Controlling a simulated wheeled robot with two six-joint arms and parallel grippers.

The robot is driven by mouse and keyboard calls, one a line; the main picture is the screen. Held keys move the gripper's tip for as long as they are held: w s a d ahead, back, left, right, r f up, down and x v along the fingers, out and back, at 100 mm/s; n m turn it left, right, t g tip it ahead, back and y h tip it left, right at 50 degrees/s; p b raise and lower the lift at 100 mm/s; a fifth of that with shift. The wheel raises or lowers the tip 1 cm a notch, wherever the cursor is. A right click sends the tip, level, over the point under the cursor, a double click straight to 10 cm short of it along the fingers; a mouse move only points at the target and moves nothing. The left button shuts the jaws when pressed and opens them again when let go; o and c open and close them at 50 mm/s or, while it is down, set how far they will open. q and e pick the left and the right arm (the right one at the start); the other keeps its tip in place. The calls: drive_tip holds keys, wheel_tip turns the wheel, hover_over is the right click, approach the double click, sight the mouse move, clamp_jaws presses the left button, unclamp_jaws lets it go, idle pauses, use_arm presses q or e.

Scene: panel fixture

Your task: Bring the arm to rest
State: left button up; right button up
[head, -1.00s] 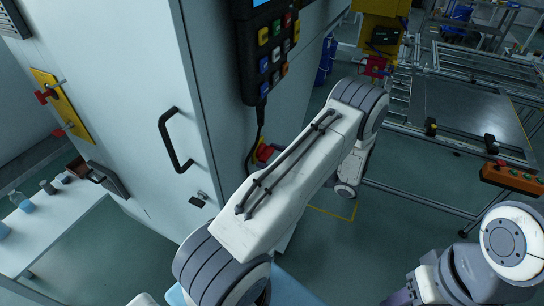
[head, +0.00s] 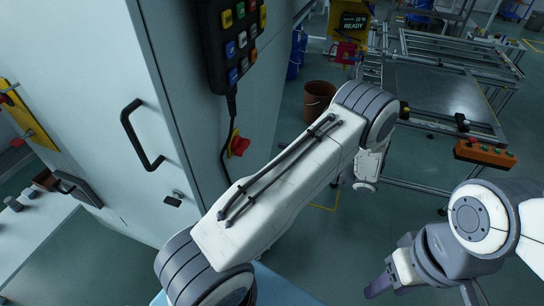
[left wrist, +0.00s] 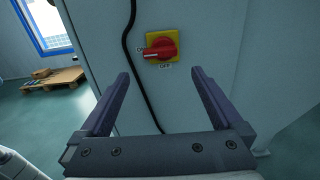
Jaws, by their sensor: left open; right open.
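My left arm (head: 285,185) reaches from the lower left across the head view, along the cabinet's side. Its gripper is hidden there behind the arm. In the left wrist view my left gripper (left wrist: 160,76) is open, with nothing between its two fingers. A red rotary switch on a yellow plate (left wrist: 161,46) is on the cabinet wall beyond the fingertips, apart from them. Its knob lies sideways, with its pale tip at the ON mark on the left. The switch also shows in the head view (head: 238,146). My right gripper (head: 383,285) is at the lower right, open, partly hidden.
The grey cabinet (head: 75,60) with a black handle (head: 140,135) fills the left. A button pendant (head: 235,40) hangs there, its cable running past the switch. A brown bucket (head: 318,100) and a metal frame table (head: 440,90) stand behind.

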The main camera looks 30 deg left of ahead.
idle(0.5)
use_arm(q)
drive_tip(key=s+d+r+n+t+h, duration=0.2)
drive_tip(key=s+d+r+n+h, duration=0.2)
drive_tip(key=s+d+h, duration=0.5)
drive_tip(key=s+d+r+n+t+h, duration=0.2)
drive_tip(key=s+d+r+n+h, duration=0.2)
drive_tip(key=s+d+h, duration=0.5)
drive_tip(key=s+d+r, duration=0.1)
drive_tip(key=s+d, duration=0.4)
drive_tip(key=shift+r+h, duration=0.2)
drive_tip(key=shift+h, duration=0.1)
idle(1.0)
